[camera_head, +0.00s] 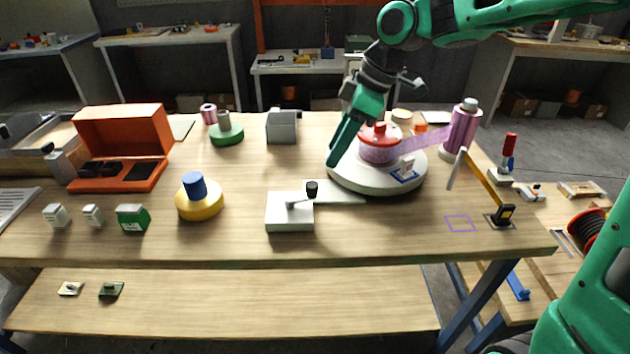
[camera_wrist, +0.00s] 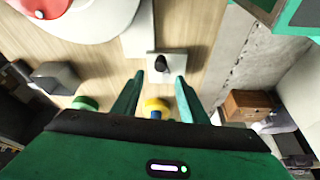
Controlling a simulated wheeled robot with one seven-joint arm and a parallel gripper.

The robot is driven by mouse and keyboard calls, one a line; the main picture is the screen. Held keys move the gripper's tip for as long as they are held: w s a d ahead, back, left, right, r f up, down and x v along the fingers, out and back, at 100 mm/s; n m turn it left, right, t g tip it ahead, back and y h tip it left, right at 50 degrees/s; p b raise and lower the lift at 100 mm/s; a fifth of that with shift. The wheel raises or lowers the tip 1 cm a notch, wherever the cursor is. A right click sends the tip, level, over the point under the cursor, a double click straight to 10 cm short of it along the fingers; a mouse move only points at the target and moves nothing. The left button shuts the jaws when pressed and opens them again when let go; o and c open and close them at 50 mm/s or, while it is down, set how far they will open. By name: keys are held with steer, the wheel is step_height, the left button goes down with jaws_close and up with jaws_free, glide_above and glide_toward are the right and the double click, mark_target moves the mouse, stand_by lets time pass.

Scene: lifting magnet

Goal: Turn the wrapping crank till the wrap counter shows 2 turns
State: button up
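The crank is a pale grey box (camera_head: 289,215) with a short arm and an upright black knob (camera_head: 311,188). A flat grey strip runs from it to the round white turntable (camera_head: 350,178), which bears a red-topped load (camera_head: 379,137) partly wrapped in pink film. The film stretches to a pink roll (camera_head: 464,128) on a post. My gripper (camera_head: 333,160) hangs above the table, left of the load and behind the crank. In the wrist view, its fingers are apart and empty, with the knob (camera_wrist: 160,64) beyond the tips. I cannot make out any wrap counter reading.
A yellow base with a blue knob (camera_head: 194,186) stands left of the crank. An open orange case (camera_head: 122,130), a grey block (camera_head: 282,126) and a green round piece (camera_head: 226,134) lie further back. A yellow-armed device (camera_head: 484,180) stands at right. The front table strip is mostly clear.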

mark_target(314, 184)
steer(key=x, duration=1.1)
steer(key=shift+a+r, duration=0.15)
steer(key=shift+a, duration=0.05)
jaws_close()
